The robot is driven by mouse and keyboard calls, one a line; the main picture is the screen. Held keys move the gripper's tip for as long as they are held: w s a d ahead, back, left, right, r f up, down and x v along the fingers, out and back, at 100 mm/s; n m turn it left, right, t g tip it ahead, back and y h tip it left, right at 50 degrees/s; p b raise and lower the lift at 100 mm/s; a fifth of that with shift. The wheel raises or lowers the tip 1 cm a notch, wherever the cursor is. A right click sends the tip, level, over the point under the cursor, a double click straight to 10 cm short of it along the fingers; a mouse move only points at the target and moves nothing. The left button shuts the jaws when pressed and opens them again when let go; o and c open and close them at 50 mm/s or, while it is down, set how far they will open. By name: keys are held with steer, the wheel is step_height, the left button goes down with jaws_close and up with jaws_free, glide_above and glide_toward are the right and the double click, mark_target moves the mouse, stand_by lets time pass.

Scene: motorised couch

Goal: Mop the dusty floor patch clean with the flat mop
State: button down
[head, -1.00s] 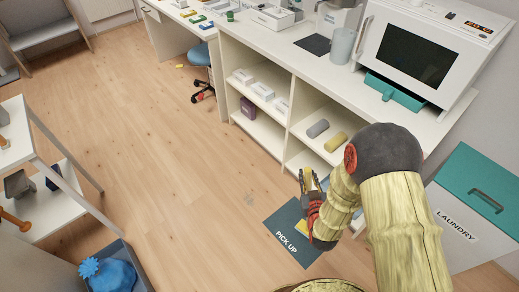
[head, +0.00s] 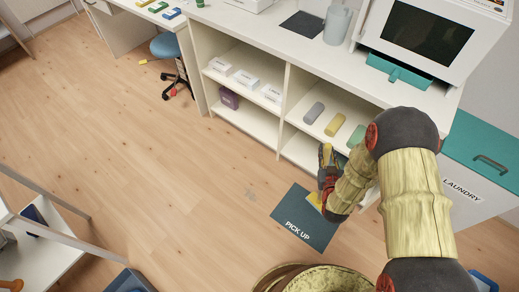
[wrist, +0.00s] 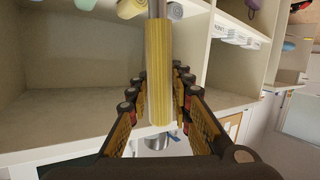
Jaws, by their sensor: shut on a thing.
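The flat mop shows in the wrist view as a yellow ribbed handle grip (wrist: 160,75) with a grey metal pole (wrist: 157,9) at its upper end. My gripper (wrist: 159,85) is shut on this grip, with a finger on either side. In the head view my gripper (head: 326,158) is in front of the lower shelves, above the dark mat. The mop's flat head cannot be made out. Faint grey marks on the wood floor (head: 250,194), left of the mat, look like the dusty patch.
White shelves (head: 284,100) stand close behind. A laundry bin (head: 468,190) is at right, a white rack (head: 45,262) at lower left. Floor at left is open.

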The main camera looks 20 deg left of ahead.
steer(key=a+f+n+g+y+p, duration=0.1)
steer(key=a+f+n+y, duration=0.15)
steer(key=a+f, duration=0.75)
steer(key=a+f+n+g+y+p, duration=0.1)
steer(key=a+y, duration=0.3)
steer(key=a, duration=1.4)
steer(key=shift+w+f+b, duration=0.25)
steer(key=shift+f+b, duration=0.5)
steer(key=shift+f, duration=0.65)
steer(key=shift+w+f+b, duration=0.2)
steer(key=shift+f+b, duration=0.55)
steer(key=shift+f, duration=0.6)
